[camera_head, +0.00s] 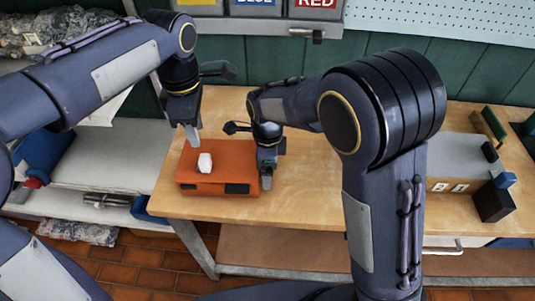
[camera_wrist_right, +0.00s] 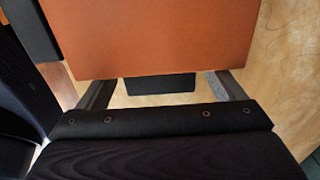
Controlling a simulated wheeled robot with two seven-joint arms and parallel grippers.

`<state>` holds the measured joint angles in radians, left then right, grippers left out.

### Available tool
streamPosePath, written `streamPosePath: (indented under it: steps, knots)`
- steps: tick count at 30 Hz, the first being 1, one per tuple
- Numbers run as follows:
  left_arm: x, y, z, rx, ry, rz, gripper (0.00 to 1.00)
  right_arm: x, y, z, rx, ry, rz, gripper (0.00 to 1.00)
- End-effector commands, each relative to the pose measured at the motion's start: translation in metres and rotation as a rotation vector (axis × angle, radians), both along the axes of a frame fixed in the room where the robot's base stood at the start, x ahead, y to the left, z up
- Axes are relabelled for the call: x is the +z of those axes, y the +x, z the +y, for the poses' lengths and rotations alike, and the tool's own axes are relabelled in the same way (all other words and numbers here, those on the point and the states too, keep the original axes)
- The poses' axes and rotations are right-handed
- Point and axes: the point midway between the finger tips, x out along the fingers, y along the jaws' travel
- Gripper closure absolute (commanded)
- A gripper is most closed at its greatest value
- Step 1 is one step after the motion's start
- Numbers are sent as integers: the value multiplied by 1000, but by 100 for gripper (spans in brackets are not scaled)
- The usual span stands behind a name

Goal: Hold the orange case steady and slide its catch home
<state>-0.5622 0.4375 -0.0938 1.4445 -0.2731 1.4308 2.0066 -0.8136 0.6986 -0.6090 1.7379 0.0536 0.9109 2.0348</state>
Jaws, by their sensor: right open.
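The orange case (camera_head: 222,160) lies on the wooden bench near its front left corner. A small white block-like piece (camera_head: 205,162) is on its top; I cannot tell if this is the catch. Dark patches (camera_head: 237,188) show on its front face. My left gripper (camera_head: 190,134) points down at the case's back left, seemingly above it; its finger gap is unclear. My right gripper (camera_head: 267,174) is low at the case's right side. In the right wrist view, its open fingers (camera_wrist_right: 163,90) stand apart near the orange case (camera_wrist_right: 155,35), with a black piece (camera_wrist_right: 160,84) between them.
The wooden bench (camera_head: 310,185) is clear right of the case. A grey unit with dark and blue blocks (camera_head: 492,200) stands at the right. Labelled bins (camera_head: 255,8) hang at the back. A grey surface with clutter (camera_head: 85,160) lies left.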

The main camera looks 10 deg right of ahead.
Motion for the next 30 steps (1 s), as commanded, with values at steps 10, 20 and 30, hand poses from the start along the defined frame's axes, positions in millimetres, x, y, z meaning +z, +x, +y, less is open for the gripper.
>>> streamPosePath:
  steps: [10, 20, 30]
  knots:
    - [0, 0, 0, 0, 0, 0, 64, -22, 0, 0, 0, 1, -1, 11]
    - [0, 0, 0, 0, 0, 0, 64, -22, 0, 0, 1, 1, 0, 31]
    - [0, 0, 0, -1, 0, 0, 69, -22, 0, 0, 1, 1, 0, 69]
